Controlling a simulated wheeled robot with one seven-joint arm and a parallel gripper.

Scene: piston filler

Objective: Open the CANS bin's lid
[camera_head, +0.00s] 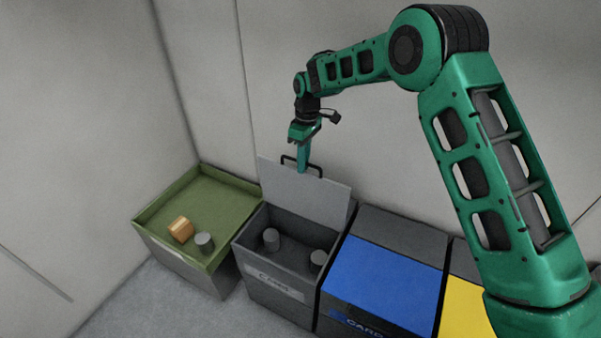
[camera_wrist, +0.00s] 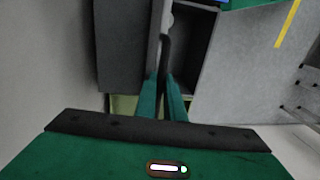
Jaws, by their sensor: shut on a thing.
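The grey CANS bin (camera_head: 275,287) stands between a green tray-topped box and a blue-lidded bin, with a label on its front. Its grey lid (camera_head: 305,191) is raised and stands nearly upright at the back, so the bin's inside shows. Two grey cylinders, one (camera_head: 271,240) at left and one (camera_head: 318,260) at right, are inside. A dark handle (camera_head: 288,160) sits at the lid's upper edge. My gripper (camera_head: 303,170) reaches down to the handle and is shut on it. In the wrist view my fingers (camera_wrist: 163,82) are close together around a dark bar.
The green tray-topped box (camera_head: 146,213) at left holds an orange-brown block (camera_head: 180,230) and a grey cylinder (camera_head: 204,242). The blue-lidded CARD bin (camera_head: 383,280) and a yellow-lidded bin (camera_head: 463,308) stand close at right. A wall (camera_head: 300,40) rises behind the bins.

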